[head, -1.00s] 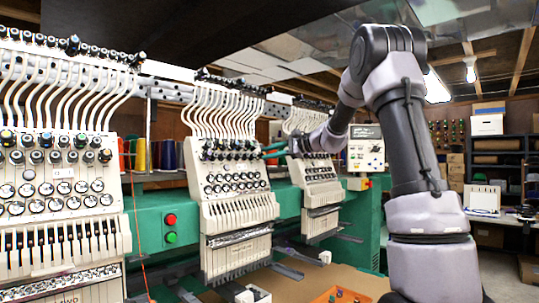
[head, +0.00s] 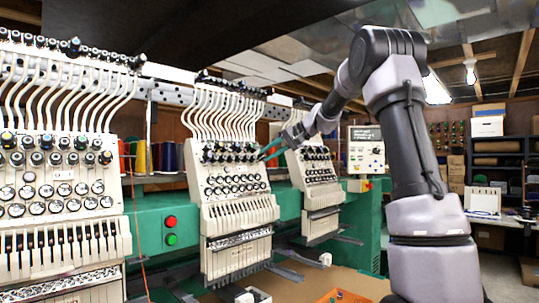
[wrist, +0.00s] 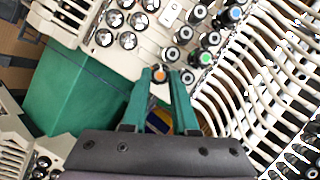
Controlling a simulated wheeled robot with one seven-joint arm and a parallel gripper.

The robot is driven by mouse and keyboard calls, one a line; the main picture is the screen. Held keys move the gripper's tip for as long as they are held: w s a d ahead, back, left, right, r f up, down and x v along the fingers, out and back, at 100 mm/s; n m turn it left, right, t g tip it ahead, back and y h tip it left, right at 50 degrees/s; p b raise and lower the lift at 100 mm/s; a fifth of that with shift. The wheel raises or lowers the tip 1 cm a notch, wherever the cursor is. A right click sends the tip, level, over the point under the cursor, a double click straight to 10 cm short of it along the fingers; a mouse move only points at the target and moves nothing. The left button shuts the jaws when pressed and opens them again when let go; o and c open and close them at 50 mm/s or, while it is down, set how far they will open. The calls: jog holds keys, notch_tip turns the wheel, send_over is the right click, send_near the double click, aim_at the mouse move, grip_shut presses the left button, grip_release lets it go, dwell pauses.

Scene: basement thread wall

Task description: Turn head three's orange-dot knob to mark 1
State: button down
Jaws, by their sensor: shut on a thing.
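My gripper (head: 263,156) reaches in from the right to the right edge of the middle machine head (head: 238,214), at its upper rows of knobs. In the wrist view, the green fingers of my gripper (wrist: 161,74) stand on either side of the orange-dot knob (wrist: 159,75) and are shut on it. The orange dot faces the wrist camera. The knob sits at the end of a row of dark-and-silver knobs on the cream panel (wrist: 90,50). The marks around it are too small or hidden to read. In the head view my fingers hide this knob.
White tubes (wrist: 262,65) run close beside the knobs. A blue-dot knob (wrist: 235,12) and a green-dot knob (wrist: 205,58) are nearby. Another head (head: 318,190) stands right of my fingers, and a larger one (head: 60,215) at left. The green beam (head: 150,222) runs behind.

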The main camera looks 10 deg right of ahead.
jog(key=shift+n+h, duration=0.3)
jog(key=shift+n, duration=0.3)
jog(key=c, duration=0.7)
grip_release()
jog(key=v, duration=1)
jog(key=shift+s+d+r, duration=0.2)
jog(key=shift+d, duration=0.1)
